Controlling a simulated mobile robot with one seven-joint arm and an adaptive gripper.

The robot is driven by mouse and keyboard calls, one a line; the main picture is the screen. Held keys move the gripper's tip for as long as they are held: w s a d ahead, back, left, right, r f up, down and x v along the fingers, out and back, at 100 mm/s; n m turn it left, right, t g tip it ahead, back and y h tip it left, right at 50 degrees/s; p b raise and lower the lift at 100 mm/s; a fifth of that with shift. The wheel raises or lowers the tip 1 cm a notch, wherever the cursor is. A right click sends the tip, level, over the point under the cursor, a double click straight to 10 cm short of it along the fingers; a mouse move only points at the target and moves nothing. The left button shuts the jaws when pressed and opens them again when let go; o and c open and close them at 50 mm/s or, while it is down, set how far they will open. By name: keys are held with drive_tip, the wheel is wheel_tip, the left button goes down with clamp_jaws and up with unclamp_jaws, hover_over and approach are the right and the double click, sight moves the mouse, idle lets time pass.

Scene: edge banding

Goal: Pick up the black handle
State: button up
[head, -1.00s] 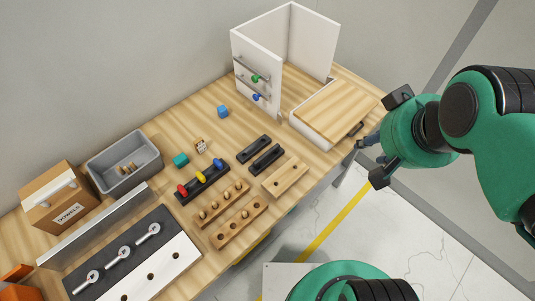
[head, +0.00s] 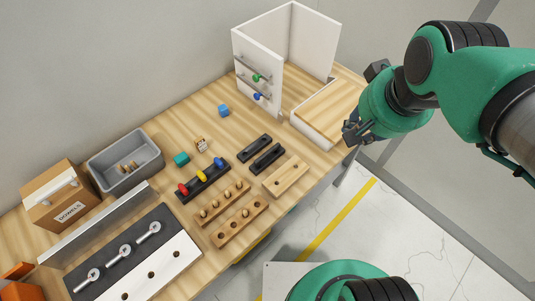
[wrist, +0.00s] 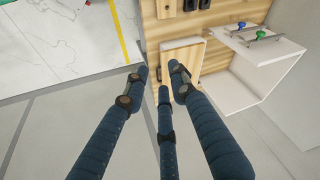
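The black handle I take to be the dark bar seen earlier at the near right edge of the white box with a wooden top (head: 322,118). My gripper (head: 354,132) is beside the box's right corner, over the table edge. The box also shows just beyond the fingertips in the wrist view (wrist: 182,52).
Two black slotted blocks (head: 254,149) (head: 266,160) lie left of the box. A white panel with green and blue knobs (head: 256,70) stands behind. Wooden peg racks (head: 240,222), a grey bin (head: 126,163) and a cardboard box (head: 61,195) are farther left. Open floor lies right of the table.

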drive_tip(key=w+a+f+m+g, duration=0.2)
drive_tip(key=w+a+f+m, duration=0.2)
drive_tip(key=w+a+f, duration=0.5)
drive_tip(key=m+g, duration=0.3)
hover_over(269, 153)
wheel_tip(269, 153, down, 12)
drive_tip(key=shift+a, duration=0.15)
drive_tip(key=shift+f+b, duration=0.4)
drive_tip(key=shift+f, duration=3.85)
drive_tip(key=shift+f+b, duration=0.65)
drive_tip(key=shift+f, duration=1.95)
